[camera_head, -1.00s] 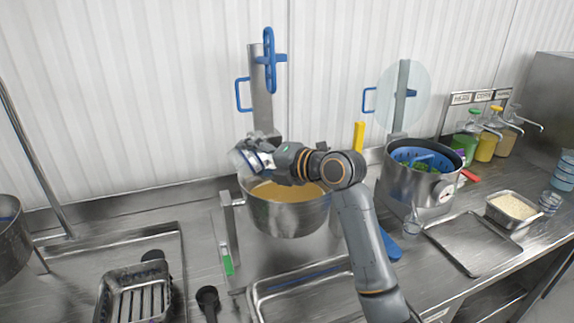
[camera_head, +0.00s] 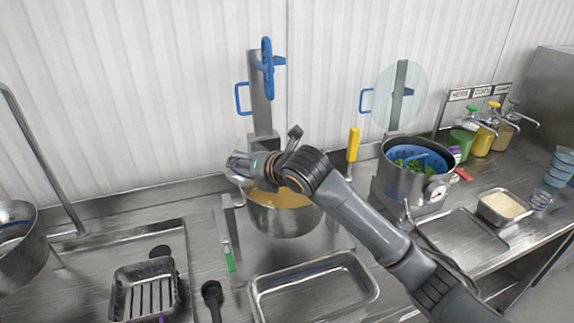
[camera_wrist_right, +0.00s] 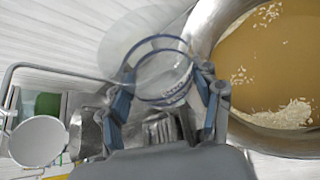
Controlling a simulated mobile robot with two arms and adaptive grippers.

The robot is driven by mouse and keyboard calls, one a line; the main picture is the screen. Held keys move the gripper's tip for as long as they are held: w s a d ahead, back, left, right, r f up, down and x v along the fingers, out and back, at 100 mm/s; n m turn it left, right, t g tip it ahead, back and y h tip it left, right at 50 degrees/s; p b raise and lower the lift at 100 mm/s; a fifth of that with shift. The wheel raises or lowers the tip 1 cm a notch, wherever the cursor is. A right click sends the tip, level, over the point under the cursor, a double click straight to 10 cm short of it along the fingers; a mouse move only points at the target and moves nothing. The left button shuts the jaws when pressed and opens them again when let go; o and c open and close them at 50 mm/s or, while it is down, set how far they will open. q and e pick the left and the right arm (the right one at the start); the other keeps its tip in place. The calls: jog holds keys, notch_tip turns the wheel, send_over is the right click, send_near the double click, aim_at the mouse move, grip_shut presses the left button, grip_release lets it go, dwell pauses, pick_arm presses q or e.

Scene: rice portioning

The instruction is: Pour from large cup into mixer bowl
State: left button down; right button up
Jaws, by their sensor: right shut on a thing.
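The mixer bowl (camera_head: 283,221) is a large steel pot holding yellow-brown liquid, in the middle of the head view. My right gripper (camera_head: 256,168) is over its back left rim, shut on a clear large cup (camera_head: 238,164). In the right wrist view my fingers (camera_wrist_right: 165,92) grip the cup (camera_wrist_right: 162,62) from both sides beside the bowl rim (camera_wrist_right: 204,30). The cup looks tipped, and I see no rice in it. White rice (camera_wrist_right: 290,115) lies in a clump on the liquid, with scattered grains around. My left gripper is out of view.
A steel pot with a blue basket (camera_head: 413,181) stands right of the bowl. A steel tray (camera_head: 312,285) lies in front of it and a rice pan (camera_head: 503,207) at the far right. A slotted pan (camera_head: 146,290) and a black ladle (camera_head: 212,292) lie front left.

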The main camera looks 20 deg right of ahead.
aim_at(237, 173)
jog(key=a+h+p, duration=0.1)
jog(key=p, duration=0.1)
jog(key=n+p, duration=0.1)
jog(key=p, duration=0.1)
jog(key=shift+s+a+r+n+h, duration=0.2)
jog(key=shift+a+n+h, duration=0.1)
jog(key=shift+a+h, duration=0.1)
jog(key=shift+s+a+f+n+t+h, duration=0.15)
jog(key=shift+a+n+t+h, duration=0.15)
jog(key=shift+n+h, duration=0.25)
jog(key=shift+a+f+n+h, duration=0.3)
jog(key=shift+n+h, duration=0.05)
jog(key=shift+h, duration=0.2)
jog(key=shift+s, duration=0.1)
jog(key=shift+s+a+r, duration=0.2)
jog(key=shift+s+r, duration=0.3)
jog(key=shift+s, duration=1.5)
jog(key=shift+s+a+r, duration=0.2)
jog(key=shift+s+r, duration=0.35)
jog(key=shift+s, duration=1.4)
jog(key=shift+s+a+r, duration=0.2)
jog(key=shift+s+r, duration=0.3)
jog(key=shift+s, duration=1.5)
jog(key=shift+f, duration=0.1)
